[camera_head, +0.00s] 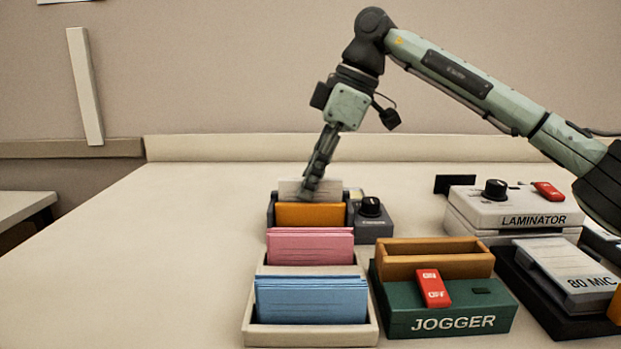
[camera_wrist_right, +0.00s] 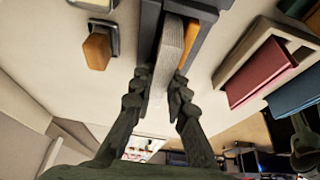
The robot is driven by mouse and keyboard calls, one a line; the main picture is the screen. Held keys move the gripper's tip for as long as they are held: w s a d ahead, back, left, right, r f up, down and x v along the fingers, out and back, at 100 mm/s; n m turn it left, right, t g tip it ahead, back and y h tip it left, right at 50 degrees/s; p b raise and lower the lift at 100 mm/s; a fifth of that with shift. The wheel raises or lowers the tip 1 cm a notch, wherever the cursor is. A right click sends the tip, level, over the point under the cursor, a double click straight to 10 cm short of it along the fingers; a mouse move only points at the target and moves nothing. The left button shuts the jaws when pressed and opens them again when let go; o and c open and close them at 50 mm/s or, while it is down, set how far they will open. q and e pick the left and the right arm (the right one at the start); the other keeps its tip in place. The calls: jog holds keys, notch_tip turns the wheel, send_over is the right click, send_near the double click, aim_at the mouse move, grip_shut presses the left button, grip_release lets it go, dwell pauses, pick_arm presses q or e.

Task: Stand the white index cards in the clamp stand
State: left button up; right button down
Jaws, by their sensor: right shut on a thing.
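My right gripper (camera_head: 312,190) is shut on the white index cards (camera_head: 290,188), at the back of the dark grey clamp stand (camera_head: 271,215). In the right wrist view the gripper (camera_wrist_right: 160,95) has one finger on each side of the upright white stack (camera_wrist_right: 169,55), which sits between the walls of the dark stand (camera_wrist_right: 149,18). Orange cards (camera_head: 311,215) stand just in front of the white ones. A black knob (camera_head: 370,206) is on the stand's right side. The bottom of the white cards is hidden. My left gripper is not in view.
Pink cards (camera_head: 310,247) and blue cards (camera_head: 311,300) stand in light trays in front. A green jogger (camera_head: 396,322) with a wooden tray (camera_head: 434,261) and a laminator (camera_head: 515,210) are on the right. The table's left side is clear.

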jog(key=c, duration=1.4)
grip_release()
jog(key=shift+s+f, duration=0.2)
jog(key=shift+f, duration=0.45)
jog(key=shift+w, duration=0.2)
notch_tip(320, 180, up, 2)
jog(key=shift+w+d+r+p, duration=0.1)
jog(key=shift+d+p, duration=0.05)
jog(key=shift+p, duration=0.75)
notch_tip(320, 180, up, 3)
jog(key=shift+f+p, duration=0.1)
jog(key=shift+p, duration=1)
jog(key=shift+r, duration=2.2)
